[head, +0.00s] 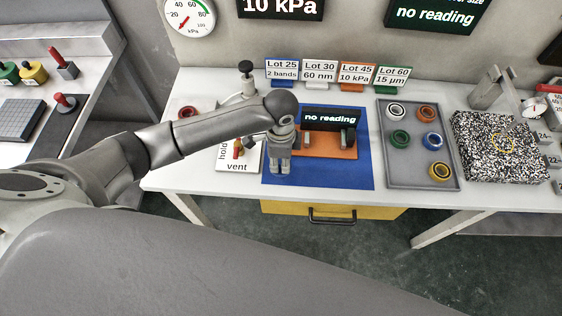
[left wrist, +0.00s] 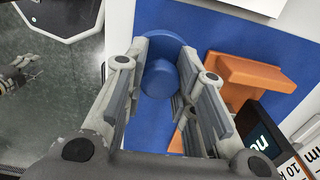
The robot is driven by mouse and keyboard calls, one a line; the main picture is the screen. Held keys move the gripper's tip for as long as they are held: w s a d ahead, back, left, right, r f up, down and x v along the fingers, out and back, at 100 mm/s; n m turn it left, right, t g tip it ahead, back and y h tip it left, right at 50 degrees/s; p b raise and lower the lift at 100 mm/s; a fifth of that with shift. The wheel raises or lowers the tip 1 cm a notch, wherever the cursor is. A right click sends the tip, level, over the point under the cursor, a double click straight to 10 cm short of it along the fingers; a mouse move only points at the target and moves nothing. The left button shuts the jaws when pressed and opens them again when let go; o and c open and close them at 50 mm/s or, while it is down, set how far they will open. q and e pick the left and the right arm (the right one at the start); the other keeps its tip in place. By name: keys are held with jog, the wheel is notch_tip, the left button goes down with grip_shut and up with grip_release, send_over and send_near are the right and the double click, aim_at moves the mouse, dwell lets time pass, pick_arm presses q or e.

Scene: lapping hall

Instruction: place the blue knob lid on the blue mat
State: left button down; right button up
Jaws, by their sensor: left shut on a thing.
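My left gripper (head: 279,170) points down over the left part of the blue mat (head: 340,174). In the left wrist view its fingers (left wrist: 168,90) are shut on the blue knob lid (left wrist: 160,78). The lid's round knob shows between the fingers, with a wider blue disc beyond it. The blue mat (left wrist: 215,22) lies behind the lid in that view. I cannot tell whether the lid touches the mat. In the head view the lid is hidden by the gripper. A grey gripper-like part (left wrist: 18,76) shows at the left wrist view's left edge, probably my right gripper, too small to judge.
An orange fixture (head: 330,147) with a "no reading" display (head: 330,119) stands on the mat, right of my left gripper. A grey tray (head: 408,180) with several coloured rings lies to the right. A vent card (head: 236,166) lies to the left. The mat's front right is clear.

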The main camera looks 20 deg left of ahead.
pick_arm(q)
jog(key=shift+w+f, duration=0.35)
notch_tip(320, 180, down, 3)
jog(key=shift+w+a+f, duration=0.1)
jog(key=shift+w, duration=0.05)
jog(key=shift+f, duration=0.15)
jog(key=shift+f, duration=0.15)
jog(key=c, duration=1.2)
grip_release()
